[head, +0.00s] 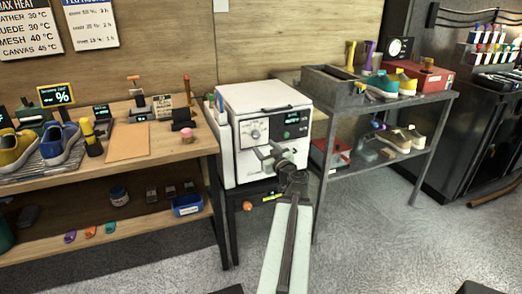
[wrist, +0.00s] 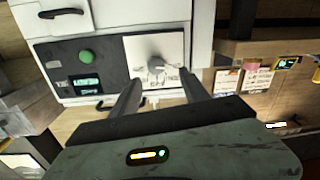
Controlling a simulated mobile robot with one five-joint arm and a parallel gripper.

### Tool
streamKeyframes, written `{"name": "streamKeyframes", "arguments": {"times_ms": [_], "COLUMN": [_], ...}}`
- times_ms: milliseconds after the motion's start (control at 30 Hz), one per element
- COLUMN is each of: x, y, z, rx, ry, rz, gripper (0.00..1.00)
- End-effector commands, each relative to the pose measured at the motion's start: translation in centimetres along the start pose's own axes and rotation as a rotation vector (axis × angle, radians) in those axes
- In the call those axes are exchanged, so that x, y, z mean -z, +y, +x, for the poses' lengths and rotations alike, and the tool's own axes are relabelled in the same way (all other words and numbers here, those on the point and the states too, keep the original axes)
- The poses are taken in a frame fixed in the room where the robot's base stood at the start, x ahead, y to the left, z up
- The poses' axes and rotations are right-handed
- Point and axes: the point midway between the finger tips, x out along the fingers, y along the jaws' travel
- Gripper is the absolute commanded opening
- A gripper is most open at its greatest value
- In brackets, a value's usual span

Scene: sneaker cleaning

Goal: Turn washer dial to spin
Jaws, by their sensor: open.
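The white washer (head: 262,103) stands on a dark stand between the two benches. Its dial (head: 254,133) sits on a pale panel on the front left, beside a dark panel with a display and a green button (head: 303,133). My gripper (head: 272,153) is in front of the washer, just below and right of the dial. In the wrist view, the grey dial knob (wrist: 157,65) appears just beyond and between the two spread fingertips of my gripper (wrist: 159,78). The gripper is open and empty. I cannot tell whether the fingertips touch the dial. The dial's labels are too small to read.
A wooden bench (head: 214,145) with sneakers and tools stands left of the washer. A grey metal shelf (head: 440,98) with shoes and boxes stands close on the right. A small handle (wrist: 62,13) shows on the washer in the wrist view. The front floor is clear.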

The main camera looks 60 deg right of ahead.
Motion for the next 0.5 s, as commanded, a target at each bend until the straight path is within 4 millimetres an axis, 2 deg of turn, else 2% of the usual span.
{"name": "streamKeyframes", "arguments": {"times_ms": [67,267,500], "x": [-0.2,0.0,0.0], "y": [1.0,1.1,1.1], "z": [-0.4,0.3,4.3], "rx": [-0.022,-0.02,-0.017], "ry": [0.005,0.006,0.005], "rz": [-0.004,-0.005,-0.004], "gripper": [0.53,0.53,0.53]}}
